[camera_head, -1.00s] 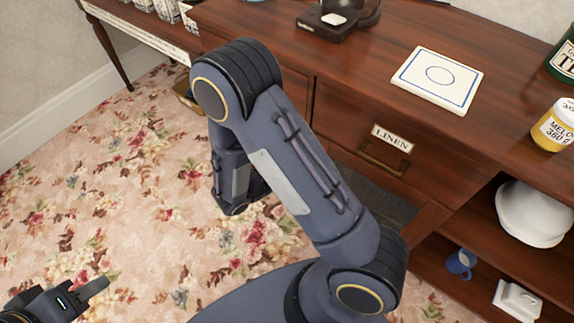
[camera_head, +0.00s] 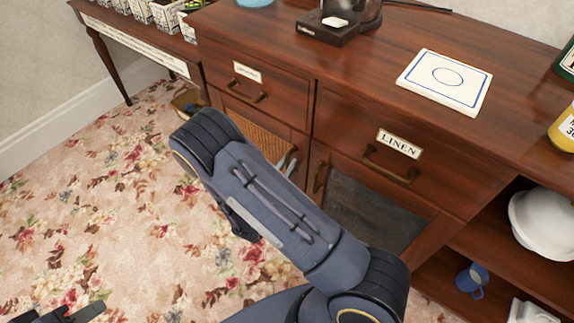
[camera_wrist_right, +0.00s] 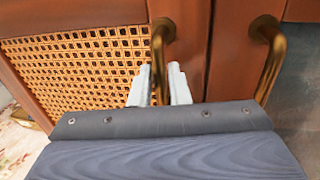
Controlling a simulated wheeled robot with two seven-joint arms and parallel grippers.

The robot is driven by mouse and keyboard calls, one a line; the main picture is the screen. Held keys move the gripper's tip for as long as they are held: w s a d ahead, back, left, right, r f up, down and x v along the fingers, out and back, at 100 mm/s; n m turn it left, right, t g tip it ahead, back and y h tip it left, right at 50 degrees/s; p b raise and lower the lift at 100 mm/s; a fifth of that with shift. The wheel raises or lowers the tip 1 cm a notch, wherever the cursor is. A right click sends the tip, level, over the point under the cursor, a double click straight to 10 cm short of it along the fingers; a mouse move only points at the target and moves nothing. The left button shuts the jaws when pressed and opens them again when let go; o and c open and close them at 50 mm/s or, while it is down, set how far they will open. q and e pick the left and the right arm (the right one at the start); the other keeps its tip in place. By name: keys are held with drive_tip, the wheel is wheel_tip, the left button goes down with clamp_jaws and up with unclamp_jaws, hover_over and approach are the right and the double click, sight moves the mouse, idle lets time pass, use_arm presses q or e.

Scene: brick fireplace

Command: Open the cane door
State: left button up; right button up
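The cane door (camera_head: 255,133), a woven panel in a brown wood frame, sits below the left drawer and looks closed. It fills the left of the right wrist view (camera_wrist_right: 80,75), with its upright brass handle (camera_wrist_right: 157,75) at its right edge. My right gripper (camera_wrist_right: 159,82) has its two pale fingers on either side of the handle's lower part; I cannot tell if they press on it. In the head view my right arm hides much of the door, and the fingers (camera_head: 288,167) show only partly. My left gripper (camera_head: 78,312) is cut off at the bottom left.
Right of the cane door is a dark-panelled door (camera_head: 375,212) with its own brass handle (camera_head: 321,177). The LINEN drawer (camera_head: 400,150) is above it. Open shelves with a blue mug (camera_head: 471,279) are at the right. The flowered carpet (camera_head: 110,210) is clear.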

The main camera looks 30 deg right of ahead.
drive_tip(key=shift+d, duration=0.15)
clamp_jaws()
